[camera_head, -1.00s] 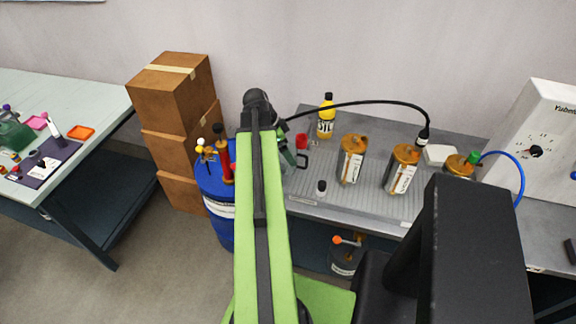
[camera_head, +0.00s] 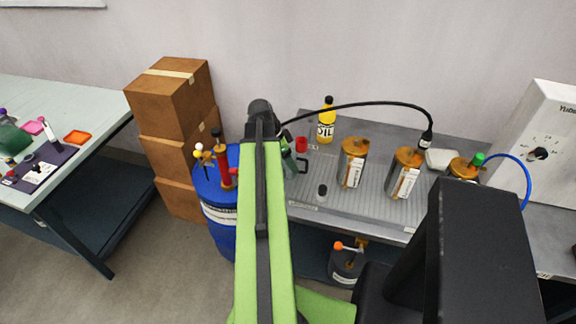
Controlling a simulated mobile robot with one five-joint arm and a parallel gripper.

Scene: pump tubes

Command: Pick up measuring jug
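What looks like the measuring jug (camera_head: 303,163) stands at the left end of the grey bench, mostly hidden behind my green arm. Only a dark handle shape and a little of its side show, to the right of the arm. My arm reaches forward over the bench's left edge, and its far end is in front of the jug. A dark and green part beside the arm may belong to my wrist. My gripper's fingers are hidden, so I cannot tell whether they touch the jug.
On the grey bench (camera_head: 385,208) stand a yellow oil bottle (camera_head: 326,124), a red cup (camera_head: 301,144), a small black-capped bottle (camera_head: 321,193) and amber-topped canisters (camera_head: 353,164). A black hose arches above. A blue drum (camera_head: 222,240) and stacked boxes (camera_head: 172,92) are left of the bench.

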